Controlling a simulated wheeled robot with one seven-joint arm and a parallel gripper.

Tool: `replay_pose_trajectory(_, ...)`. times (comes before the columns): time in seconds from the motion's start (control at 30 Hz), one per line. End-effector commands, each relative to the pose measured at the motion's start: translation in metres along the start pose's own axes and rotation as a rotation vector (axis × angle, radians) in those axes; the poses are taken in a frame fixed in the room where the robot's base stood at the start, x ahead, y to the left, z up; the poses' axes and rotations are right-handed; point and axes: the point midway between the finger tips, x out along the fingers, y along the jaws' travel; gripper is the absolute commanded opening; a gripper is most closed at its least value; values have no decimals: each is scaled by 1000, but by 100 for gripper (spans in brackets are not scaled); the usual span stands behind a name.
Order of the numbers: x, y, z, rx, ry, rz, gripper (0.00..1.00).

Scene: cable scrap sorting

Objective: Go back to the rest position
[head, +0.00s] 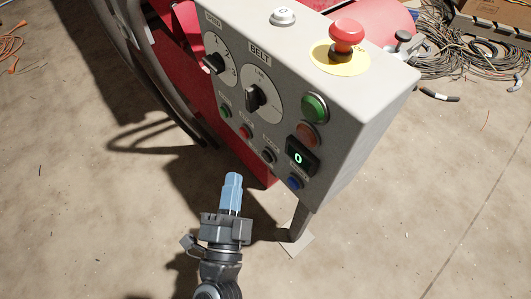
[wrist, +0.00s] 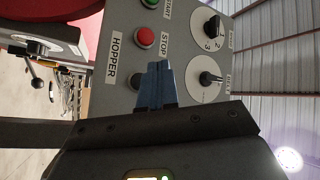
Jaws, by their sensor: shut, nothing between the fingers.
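My gripper (head: 232,182) is shut and empty, its blue fingers pressed together. In the head view it is in front of and below the grey control panel (head: 352,165), apart from it as far as I can tell. In the wrist view the closed fingertips (wrist: 159,68) overlap the panel (wrist: 182,60) and hide part of it near the STOP and HOPPER labels.
The panel stands on a post (head: 300,222) with a floor plate. A red machine (head: 235,140) is behind it. Dark curved tubes (head: 150,75) run at the left. Tangled cables (head: 460,45) and a cardboard box (head: 495,18) lie at the top right. The concrete floor at lower left and right is mostly clear.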

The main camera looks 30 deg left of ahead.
Motion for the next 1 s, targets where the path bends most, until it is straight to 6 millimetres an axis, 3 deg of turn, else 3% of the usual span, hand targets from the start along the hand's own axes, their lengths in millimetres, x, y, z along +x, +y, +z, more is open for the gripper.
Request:
replay_pose_trajectory(0.67,-4,2,-2,-6,2,2,0)
replay_pose_trajectory(0.77,-12,13,-19,-32,7,8,0)
replay_pose_trajectory(1.0,-65,54,-106,-196,27,43,0)
